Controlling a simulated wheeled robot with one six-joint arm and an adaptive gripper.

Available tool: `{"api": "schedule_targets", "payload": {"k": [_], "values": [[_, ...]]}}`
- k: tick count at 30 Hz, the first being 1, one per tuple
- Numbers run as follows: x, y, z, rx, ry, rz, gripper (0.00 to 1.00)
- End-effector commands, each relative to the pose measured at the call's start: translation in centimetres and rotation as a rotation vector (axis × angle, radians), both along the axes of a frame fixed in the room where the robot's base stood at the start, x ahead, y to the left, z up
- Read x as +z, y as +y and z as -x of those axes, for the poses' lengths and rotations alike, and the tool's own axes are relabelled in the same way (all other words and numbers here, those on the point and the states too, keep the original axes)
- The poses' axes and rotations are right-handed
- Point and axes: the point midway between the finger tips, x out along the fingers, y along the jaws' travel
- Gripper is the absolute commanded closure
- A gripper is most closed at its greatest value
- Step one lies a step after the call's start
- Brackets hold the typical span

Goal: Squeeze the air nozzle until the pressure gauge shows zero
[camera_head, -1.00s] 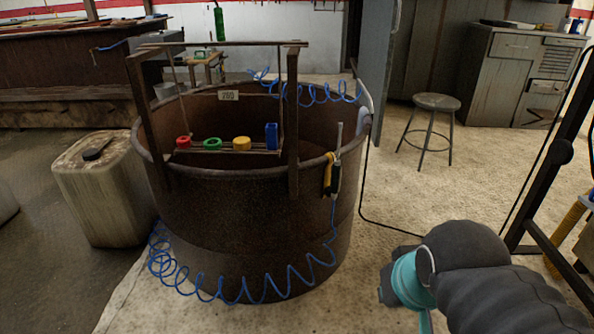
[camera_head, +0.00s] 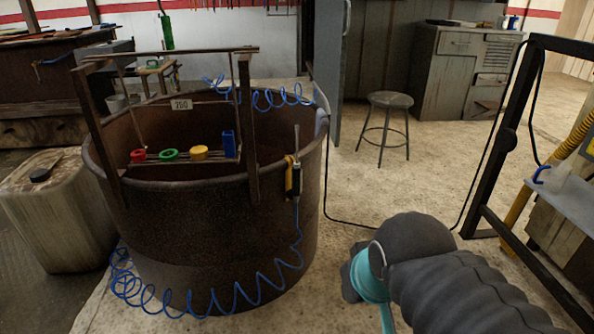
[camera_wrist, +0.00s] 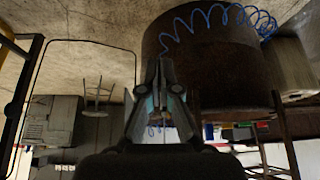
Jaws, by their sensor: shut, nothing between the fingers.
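The air nozzle (camera_head: 292,178), yellow and black with a thin grey upright tip, hangs on the near right rim of a rusty drum (camera_head: 205,225). A coiled blue hose (camera_head: 210,305) runs down from it. I cannot make out a pressure gauge. My gripper (camera_wrist: 165,72) shows in the wrist view, shut and empty, with the drum's side (camera_wrist: 215,65) behind it and to the right. In the head view only my arm shows, right of the drum and apart from it; the gripper's fingers are out of sight there. I cannot make out the nozzle in the wrist view.
A wooden frame (camera_head: 246,130) on the drum carries a rack with red, green, yellow and blue pieces and a "350" tag (camera_head: 181,105). A dirty canister (camera_head: 55,215) stands left. A stool (camera_head: 385,120), a cabinet (camera_head: 465,75) and a dark stand (camera_head: 497,130) are right.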

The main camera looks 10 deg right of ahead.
Motion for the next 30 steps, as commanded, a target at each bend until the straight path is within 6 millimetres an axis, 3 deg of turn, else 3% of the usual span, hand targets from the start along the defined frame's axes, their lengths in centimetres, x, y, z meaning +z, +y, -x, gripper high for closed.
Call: {"api": "schedule_targets", "payload": {"k": [11,14,22,23,30], "values": [[0.0,0.0,0.0,0.0,0.0,0.0,0.97],[-0.4,-0.2,0.0,-0.009,0.001,0.0,0.72],[-6.3,-2.5,-2.1,-0.113,0.153,-0.022,0.05],[-7.0,-2.6,-2.6,-0.131,0.172,-0.041,0.0],[-11.4,-2.3,-7.3,-0.331,0.291,-0.289,0.0]]}}
